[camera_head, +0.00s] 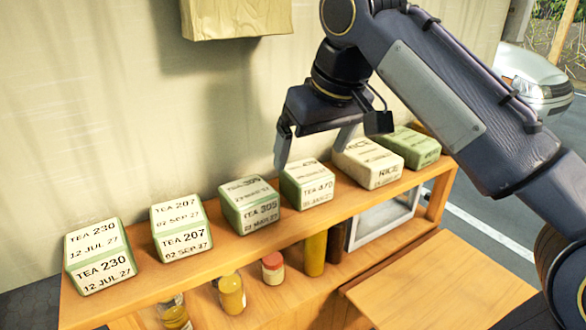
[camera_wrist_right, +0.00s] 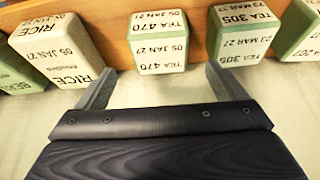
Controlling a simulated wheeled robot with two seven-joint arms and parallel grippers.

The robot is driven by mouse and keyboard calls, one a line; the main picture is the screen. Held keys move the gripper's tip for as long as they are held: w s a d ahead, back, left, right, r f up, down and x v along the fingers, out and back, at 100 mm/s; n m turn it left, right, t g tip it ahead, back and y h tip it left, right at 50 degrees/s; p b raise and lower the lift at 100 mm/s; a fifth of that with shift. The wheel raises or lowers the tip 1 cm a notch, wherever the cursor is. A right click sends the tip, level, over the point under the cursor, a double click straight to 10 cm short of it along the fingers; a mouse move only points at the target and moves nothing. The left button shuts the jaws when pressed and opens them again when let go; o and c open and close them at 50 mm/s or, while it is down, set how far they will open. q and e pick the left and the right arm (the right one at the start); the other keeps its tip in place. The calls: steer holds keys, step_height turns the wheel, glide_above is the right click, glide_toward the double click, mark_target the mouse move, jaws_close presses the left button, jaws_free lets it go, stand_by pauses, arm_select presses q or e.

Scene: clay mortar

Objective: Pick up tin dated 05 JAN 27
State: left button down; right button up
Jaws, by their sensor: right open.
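The pale-green-and-white TEA 470 tin (camera_head: 307,185) stands upright on the wooden shelf. In the right wrist view this tin (camera_wrist_right: 159,42) reads 05 JAN 27 and lies between and just beyond the fingertips. My right gripper (camera_head: 314,150) is open and empty, above and behind that tin, apart from it. It also shows in the right wrist view (camera_wrist_right: 156,80). A larger cream RICE box (camera_head: 367,163) stands just right of it; its date also seems to read 05 JAN 27 in the right wrist view (camera_wrist_right: 58,45). My left gripper is not in view.
The TEA 305 tin (camera_head: 249,204) stands close left of TEA 470. Farther left are TEA 207 (camera_head: 181,228) and TEA 230 (camera_head: 99,256). A green box (camera_head: 409,147) stands at the right end. Jars (camera_head: 231,294) sit below. A wall (camera_head: 120,120) rises behind the shelf.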

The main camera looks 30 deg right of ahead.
mark_target(307, 169)
steer(key=shift+w+f, duration=0.3)
steer(key=shift+f, duration=0.55)
steer(key=shift+b+x, duration=0.3)
steer(key=shift+x, duration=2.5)
steer(key=c, duration=1.2)
